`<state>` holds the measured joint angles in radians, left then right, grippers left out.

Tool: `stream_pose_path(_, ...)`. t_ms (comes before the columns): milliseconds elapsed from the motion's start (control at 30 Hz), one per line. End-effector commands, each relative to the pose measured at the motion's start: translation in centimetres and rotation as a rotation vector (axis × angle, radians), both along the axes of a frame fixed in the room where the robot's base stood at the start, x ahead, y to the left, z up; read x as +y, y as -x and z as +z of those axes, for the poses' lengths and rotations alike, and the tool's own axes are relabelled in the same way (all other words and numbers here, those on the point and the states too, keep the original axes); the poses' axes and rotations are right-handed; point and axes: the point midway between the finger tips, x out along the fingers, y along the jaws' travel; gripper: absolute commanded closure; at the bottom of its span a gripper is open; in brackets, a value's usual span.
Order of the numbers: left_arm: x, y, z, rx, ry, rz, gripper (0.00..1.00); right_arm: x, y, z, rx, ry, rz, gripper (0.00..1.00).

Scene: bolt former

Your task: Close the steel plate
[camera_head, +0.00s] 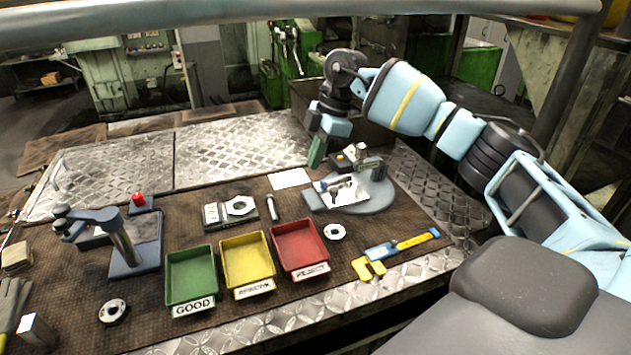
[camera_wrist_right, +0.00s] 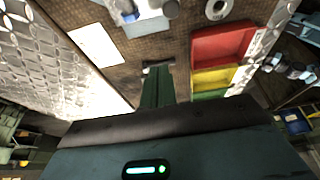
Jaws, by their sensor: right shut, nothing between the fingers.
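The steel plate (camera_head: 240,150) is a diamond-tread sheet that lies flat along the back of the workbench, beside a similar tread sheet (camera_head: 110,170) to its left. In the right wrist view a tread surface (camera_wrist_right: 50,60) fills the left side. My right gripper (camera_head: 317,153) has green fingers that point down near the steel plate's right end, behind the white card. Its fingers are shut and empty; they also show in the wrist view (camera_wrist_right: 158,88). I cannot tell whether they touch anything. My left gripper is not in view.
A grey round-based fixture (camera_head: 375,197) stands just right of my right gripper. A white card (camera_head: 289,179), a bolt (camera_head: 272,207), a gauge block (camera_head: 230,212) and green (camera_head: 192,272), yellow (camera_head: 247,260) and red (camera_head: 300,248) trays lie in front. A metal bin (camera_head: 375,133) stands behind.

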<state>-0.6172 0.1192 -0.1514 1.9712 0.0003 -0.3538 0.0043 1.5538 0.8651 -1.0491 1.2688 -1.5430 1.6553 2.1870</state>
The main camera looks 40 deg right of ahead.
Motion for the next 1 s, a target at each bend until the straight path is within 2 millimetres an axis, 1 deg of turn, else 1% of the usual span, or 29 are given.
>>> stream_pose_path(167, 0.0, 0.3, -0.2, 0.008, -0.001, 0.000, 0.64, 0.5, -0.1, -1.5, 0.004, 0.000, 0.002, 1.00)
stream_pose_path(267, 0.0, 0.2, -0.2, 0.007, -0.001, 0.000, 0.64, 1.0, -0.2, -3.0, 0.005, 0.000, 0.003, 1.00)
stream_pose_path(600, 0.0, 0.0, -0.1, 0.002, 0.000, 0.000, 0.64, 3.1, -0.7, -9.0, 0.005, -0.001, 0.003, 1.00)
stream_pose_path(667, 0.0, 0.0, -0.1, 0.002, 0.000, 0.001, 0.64, 3.3, -0.7, -9.9, 0.004, -0.001, 0.001, 1.00)
stream_pose_path(700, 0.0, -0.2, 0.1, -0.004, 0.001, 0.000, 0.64, 2.2, -0.6, -9.4, 0.000, 0.001, -0.005, 1.00)
stream_pose_path(800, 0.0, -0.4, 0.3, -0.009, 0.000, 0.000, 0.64, 0.8, -0.2, -9.3, -0.002, 0.001, -0.004, 1.00)
stream_pose_path(1000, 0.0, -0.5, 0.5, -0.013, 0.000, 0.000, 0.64, -0.5, 0.1, -9.4, 0.000, -0.001, -0.001, 1.00)
